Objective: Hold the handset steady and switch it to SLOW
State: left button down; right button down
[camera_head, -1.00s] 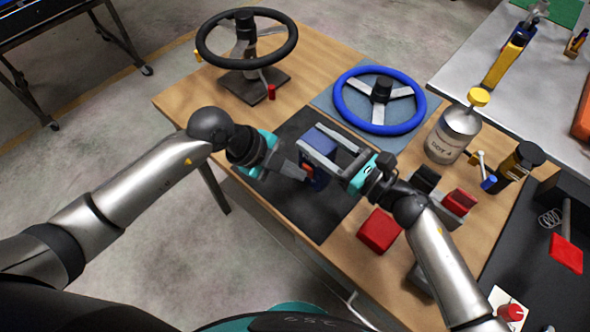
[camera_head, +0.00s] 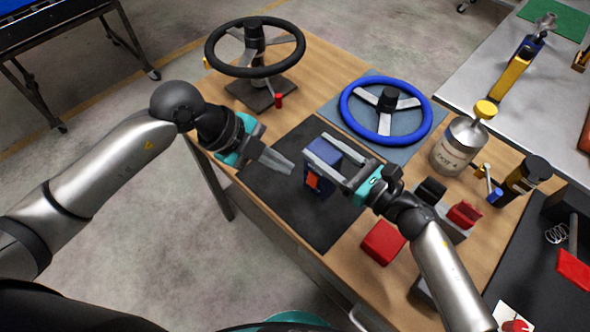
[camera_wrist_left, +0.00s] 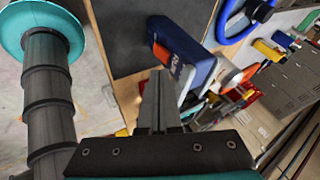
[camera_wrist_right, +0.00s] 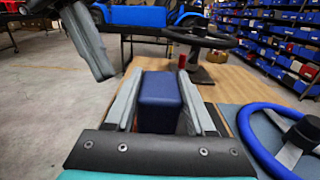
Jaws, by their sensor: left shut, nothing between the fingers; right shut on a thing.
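The blue handset (camera_head: 326,155) stands over the dark mat (camera_head: 272,198) on the wooden table. An orange part (camera_head: 313,181) shows on its front; it also shows in the left wrist view (camera_wrist_left: 161,54). I cannot read the switch position. My right gripper (camera_head: 322,146) is shut on the handset, one finger on each side; the right wrist view shows the handset (camera_wrist_right: 160,98) between the fingers. My left gripper (camera_head: 290,167) is shut and empty. Its fingertips are just left of the handset's front, with a small gap in the head view.
A black steering wheel (camera_head: 284,67) on a stand is at the back left. A blue wheel (camera_head: 346,106) lies on a blue-grey mat behind the handset. A canister (camera_head: 452,150), a red block (camera_head: 382,242) and a black-topped bottle (camera_head: 527,176) stand to the right.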

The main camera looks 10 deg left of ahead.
aim_at(313, 180)
pick_arm(q)
jog(key=shift+v, duration=1.7)
jog(key=shift+w+d, duration=0.1)
jog(key=shift+g+y, duration=0.3)
jog(key=s+a, duration=0.2)
jog(key=s, duration=0.1)
jog(key=shift+s+a+f, duration=0.2)
jog(key=shift+s+f, duration=0.1)
jog(key=shift+f, duration=0.1)
jog(key=x, duration=0.9)
jog(key=shift+d+f, duration=0.2)
jog(key=shift+w+d+f, duration=0.3)
jog(key=shift+w+d, duration=0.45)
jog(key=shift+w, duration=0.15)
jog(key=shift+w+d+f, duration=0.2)
jog(key=shift+w+d, duration=0.3)
jog(key=shift+w, duration=0.25)
